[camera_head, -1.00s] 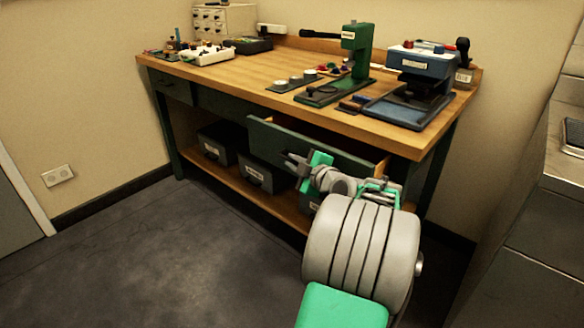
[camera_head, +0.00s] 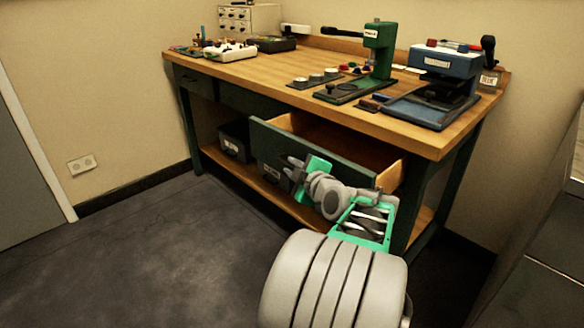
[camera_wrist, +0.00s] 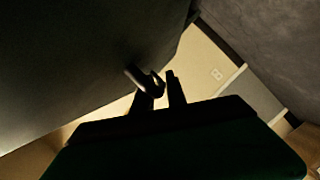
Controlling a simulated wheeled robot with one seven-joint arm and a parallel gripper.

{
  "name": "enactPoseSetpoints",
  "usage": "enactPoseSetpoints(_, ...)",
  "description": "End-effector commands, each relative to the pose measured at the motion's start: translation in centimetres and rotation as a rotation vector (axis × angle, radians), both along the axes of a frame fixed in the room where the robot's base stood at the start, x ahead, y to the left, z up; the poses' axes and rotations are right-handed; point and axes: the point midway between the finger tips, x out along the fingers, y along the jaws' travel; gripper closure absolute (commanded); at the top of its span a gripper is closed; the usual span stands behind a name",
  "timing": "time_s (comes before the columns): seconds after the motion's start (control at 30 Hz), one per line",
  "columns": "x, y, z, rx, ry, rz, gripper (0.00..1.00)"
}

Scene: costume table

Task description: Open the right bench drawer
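The right bench drawer (camera_head: 325,152) is pulled well out of the green bench, its inside visible behind the dark green front. My gripper (camera_head: 290,166) is in front of the drawer's face, near the middle of its width. In the wrist view, my gripper's two dark fingers (camera_wrist: 161,93) are at a dark curved handle (camera_wrist: 140,78) on the drawer front, with a narrow gap between them. They seem closed around the handle, though the view is very dark. In the head view the handle is hidden by my gripper.
The wooden benchtop (camera_head: 270,75) carries a green press (camera_head: 378,50), a blue machine (camera_head: 445,62) and small parts. Dark bins (camera_head: 235,140) stand on the lower shelf (camera_head: 210,157). Grey cabinets (camera_head: 545,220) stand at the right. The floor (camera_head: 160,240) at left is clear.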

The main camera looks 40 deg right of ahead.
Motion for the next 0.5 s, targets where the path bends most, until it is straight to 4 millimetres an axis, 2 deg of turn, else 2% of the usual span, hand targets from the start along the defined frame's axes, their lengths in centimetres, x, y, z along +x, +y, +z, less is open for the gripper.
enactPoseSetpoints(0.27,0.0,0.1,0.1,-0.001,0.000,0.002,0.80)
enactPoseSetpoints(0.37,-1.0,0.3,0.4,-0.001,-0.002,-0.001,0.80)
enactPoseSetpoints(0.5,-3.7,1.2,1.1,-0.002,-0.001,-0.005,0.80)
